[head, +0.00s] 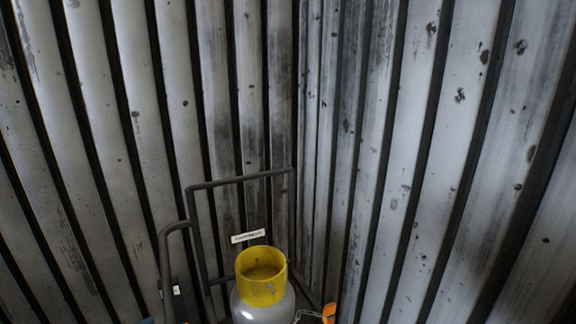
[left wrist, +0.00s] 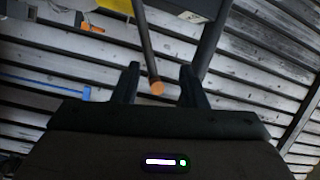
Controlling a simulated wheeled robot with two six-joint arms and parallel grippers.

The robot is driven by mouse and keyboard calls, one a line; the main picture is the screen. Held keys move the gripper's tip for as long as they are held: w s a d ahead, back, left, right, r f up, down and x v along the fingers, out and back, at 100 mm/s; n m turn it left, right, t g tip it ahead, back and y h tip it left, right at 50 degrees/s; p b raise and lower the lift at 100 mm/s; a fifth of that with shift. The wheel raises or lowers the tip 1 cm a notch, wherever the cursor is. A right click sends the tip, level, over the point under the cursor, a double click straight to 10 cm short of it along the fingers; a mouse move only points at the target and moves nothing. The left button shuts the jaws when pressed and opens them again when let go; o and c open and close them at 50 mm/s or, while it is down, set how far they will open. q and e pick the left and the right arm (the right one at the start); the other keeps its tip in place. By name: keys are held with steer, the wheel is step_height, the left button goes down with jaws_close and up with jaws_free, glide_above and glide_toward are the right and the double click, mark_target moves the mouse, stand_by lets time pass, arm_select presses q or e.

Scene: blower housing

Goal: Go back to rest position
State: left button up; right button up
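My left gripper (left wrist: 159,72) shows in the left wrist view with its two dark fingers spread apart. A dark rod with an orange end (left wrist: 157,88) appears between the fingers in the picture. I cannot tell how deep it lies, but neither finger is seen touching it. Neither gripper shows in the head view, and my right gripper is in no frame.
A grey gas cylinder with a yellow collar (head: 261,276) stands at the bottom of the head view, beside a dark tubular frame (head: 240,180). An orange object (head: 329,313) is right of it. Corrugated metal walls (head: 420,150) meet behind. A blue bar (left wrist: 60,90) shows in the left wrist view.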

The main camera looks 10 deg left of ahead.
arm_select(q)
steer(key=s+d+f+n+g+y, duration=0.3)
steer(key=s+d+n+y, duration=0.1)
steer(key=s+n, duration=0.3)
steer(key=s+d+f+n+g+y, duration=0.3)
steer(key=s+n+g+y, duration=0.1)
steer(key=s+n, duration=0.35)
steer(key=s+d+f+n+g+y, duration=0.3)
steer(key=s+d+n+y, duration=0.15)
steer(key=s+n, duration=0.3)
steer(key=w+a+f+g, duration=0.1)
steer(key=a+f, duration=0.1)
steer(key=f, duration=1)
steer(key=w+a+f+g, duration=0.1)
steer(key=f, duration=1.2)
steer(key=s+f, duration=0.7)
steer(key=f, duration=0.3)
steer(key=s+a+f, duration=0.1)
steer(key=s+f, duration=0.5)
steer(key=f, duration=0.4)
steer(key=shift+s+a+f+n+g, duration=0.2)
steer(key=shift+s+f+n+g, duration=0.1)
steer(key=shift+s+n, duration=0.1)
